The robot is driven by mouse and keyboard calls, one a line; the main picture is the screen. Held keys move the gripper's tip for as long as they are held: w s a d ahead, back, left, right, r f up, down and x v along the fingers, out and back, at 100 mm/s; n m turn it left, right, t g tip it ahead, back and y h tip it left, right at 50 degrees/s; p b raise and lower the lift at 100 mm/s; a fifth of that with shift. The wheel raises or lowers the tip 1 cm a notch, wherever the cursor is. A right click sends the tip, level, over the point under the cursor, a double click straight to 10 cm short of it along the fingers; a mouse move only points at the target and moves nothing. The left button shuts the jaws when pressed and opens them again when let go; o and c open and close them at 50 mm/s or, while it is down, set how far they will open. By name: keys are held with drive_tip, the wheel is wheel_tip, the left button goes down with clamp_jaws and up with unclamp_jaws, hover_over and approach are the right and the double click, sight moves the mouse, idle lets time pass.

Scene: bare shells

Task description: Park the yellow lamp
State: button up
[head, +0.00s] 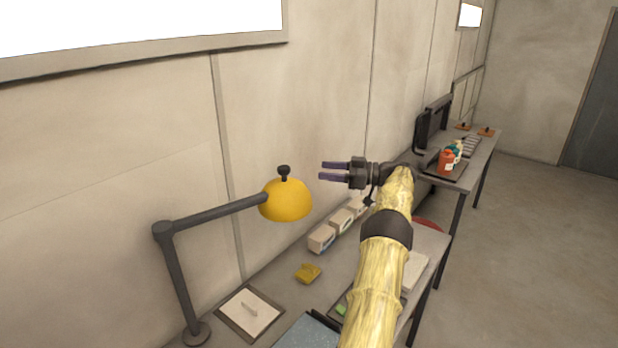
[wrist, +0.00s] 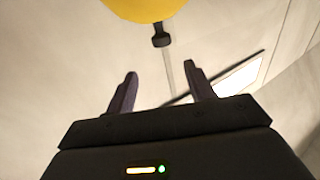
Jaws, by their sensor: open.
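The yellow lamp (head: 286,200) has a domed yellow shade with a dark knob (head: 284,172) on top. Its dark jointed arm (head: 215,213) runs left to a post on a round base (head: 196,333) on the desk. My gripper (head: 322,171) is open and empty, to the right of the shade at about the height of the knob, with its fingers pointing left towards it. In the wrist view the yellow shade (wrist: 143,8) is at the top edge, cut off, with the knob (wrist: 161,37) ahead of and between the open fingers (wrist: 160,85). The gripper and lamp look apart.
Under the lamp, the desk holds a yellow block (head: 307,273), a framed pad (head: 250,312) and a row of pale boxes (head: 322,238). The wall stands close behind. A further desk at the right carries a monitor (head: 422,132) and an orange bottle (head: 446,162). Open floor lies right.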

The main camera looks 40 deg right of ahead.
drive_tip(key=v, duration=0.3)
drive_tip(key=shift+s+d, duration=0.1)
drive_tip(key=shift+s, duration=0.1)
drive_tip(key=shift+w, duration=0.25)
